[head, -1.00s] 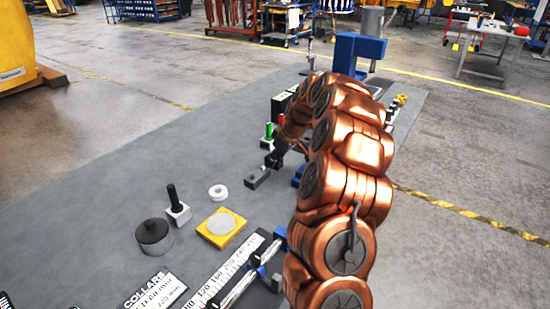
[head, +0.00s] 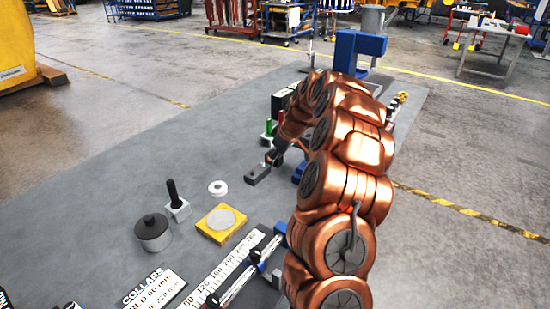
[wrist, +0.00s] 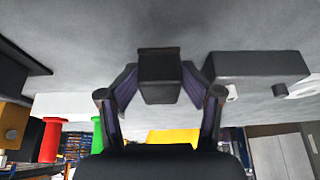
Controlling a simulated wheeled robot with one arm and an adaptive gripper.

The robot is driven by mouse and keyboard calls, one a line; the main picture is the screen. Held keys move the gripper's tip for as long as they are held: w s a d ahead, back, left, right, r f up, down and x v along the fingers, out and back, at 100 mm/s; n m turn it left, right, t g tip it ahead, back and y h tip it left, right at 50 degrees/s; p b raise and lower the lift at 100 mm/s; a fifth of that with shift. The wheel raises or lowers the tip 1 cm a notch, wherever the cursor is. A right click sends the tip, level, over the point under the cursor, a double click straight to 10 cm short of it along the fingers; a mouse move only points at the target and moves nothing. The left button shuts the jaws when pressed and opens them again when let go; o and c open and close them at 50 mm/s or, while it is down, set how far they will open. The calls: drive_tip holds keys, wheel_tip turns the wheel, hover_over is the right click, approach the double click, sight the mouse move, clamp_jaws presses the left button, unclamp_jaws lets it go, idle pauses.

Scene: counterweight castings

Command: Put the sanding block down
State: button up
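The sanding block, a small dark block (wrist: 160,78), sits between the two finger pads in the wrist view. My gripper (wrist: 160,88) is shut on it, with a pad against each side. In the head view my gripper (head: 273,158) is low over the grey mat, just behind a grey block with a hole (head: 257,175). The sanding block is too small and dark to make out clearly there. I cannot tell whether its underside touches the mat.
The grey block (wrist: 258,70) lies close beside the held block in the wrist view. Green (head: 268,129) and red-handled items stand behind my gripper. A white ring (head: 218,188), a yellow plate (head: 208,235) and a dark cylinder (head: 153,235) lie nearer. The mat's left side is clear.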

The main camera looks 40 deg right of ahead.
drive_tip(key=shift+s+f, duration=0.25)
drive_tip(key=shift+f, duration=0.1)
drive_tip(key=shift+r+p, duration=0.7)
drive_tip(key=shift+r, duration=0.1)
drive_tip(key=b+v, duration=0.3)
drive_tip(key=v, duration=0.9)
drive_tip(key=shift+w, duration=0.2)
drive_tip(key=shift+d, duration=0.1)
